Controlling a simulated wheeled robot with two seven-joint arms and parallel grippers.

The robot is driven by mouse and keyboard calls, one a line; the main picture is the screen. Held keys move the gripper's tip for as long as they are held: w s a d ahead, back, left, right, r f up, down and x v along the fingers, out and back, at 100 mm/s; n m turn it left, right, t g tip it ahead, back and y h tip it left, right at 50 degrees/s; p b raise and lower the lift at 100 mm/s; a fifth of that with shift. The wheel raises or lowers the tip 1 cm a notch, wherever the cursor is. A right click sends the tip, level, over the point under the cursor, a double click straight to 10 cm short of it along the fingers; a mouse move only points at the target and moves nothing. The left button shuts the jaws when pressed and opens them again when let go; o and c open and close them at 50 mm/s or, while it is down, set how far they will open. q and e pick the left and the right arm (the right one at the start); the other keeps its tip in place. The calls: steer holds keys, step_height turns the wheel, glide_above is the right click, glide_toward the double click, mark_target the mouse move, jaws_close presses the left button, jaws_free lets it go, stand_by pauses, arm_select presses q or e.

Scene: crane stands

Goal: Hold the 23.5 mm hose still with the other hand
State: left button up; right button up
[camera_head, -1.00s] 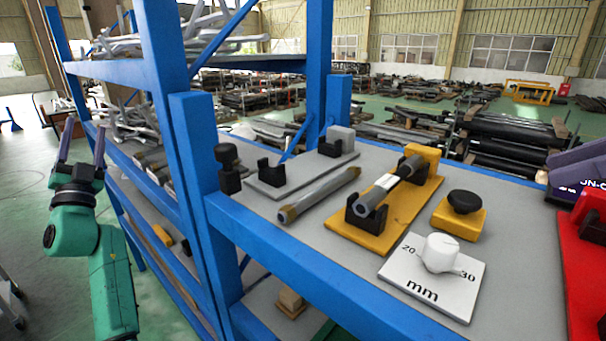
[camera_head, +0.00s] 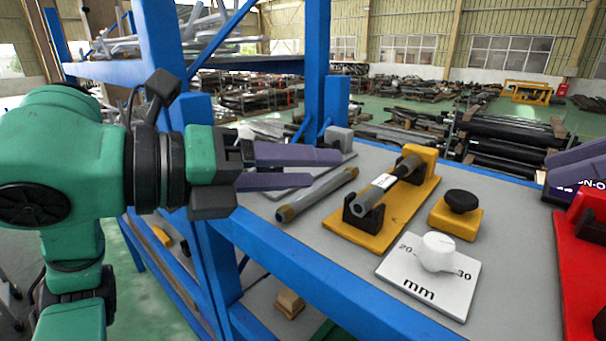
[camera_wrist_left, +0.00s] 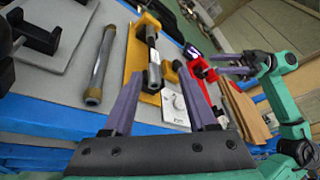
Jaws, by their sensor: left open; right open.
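A grey hose with a white label (camera_head: 385,181) lies in black cradles on a yellow base (camera_head: 360,232); it also shows in the left wrist view (camera_wrist_left: 152,50). A second grey hose with brass-coloured ends (camera_head: 318,194) lies loose on the grey top to its left (camera_wrist_left: 103,62). I cannot read which is 23.5 mm. My left gripper (camera_head: 326,169) is open and empty, appearing over the loose hose's far end in the head view. Its fingers (camera_wrist_left: 160,70) point toward the yellow base.
A white dial plate marked 20, 30 and mm (camera_head: 430,290) and a black knob on a yellow block (camera_head: 458,214) stand right of the yellow base. A red stand (camera_head: 585,250) is at the right edge. A blue post (camera_head: 318,75) rises behind. The front rail is blue.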

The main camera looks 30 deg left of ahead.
mark_target(383, 177)
arm_select(q)
steer(key=shift+w+f+y, duration=0.15)
steer(key=shift+f+y, duration=0.15)
steer(key=shift+f, duration=0.25)
steer(key=shift+w+d+f, duration=0.1)
steer(key=shift+w+f, duration=0.05)
steer(key=shift+w, duration=0.2)
steer(key=x, duration=1.3)
steer(key=shift+w+d, duration=0.1)
steer(key=shift+w, duration=0.25)
steer(key=shift+s, duration=0.1)
steer(key=shift+c, duration=1.2)
jaws_close()
steer(key=shift+f, duration=0.15)
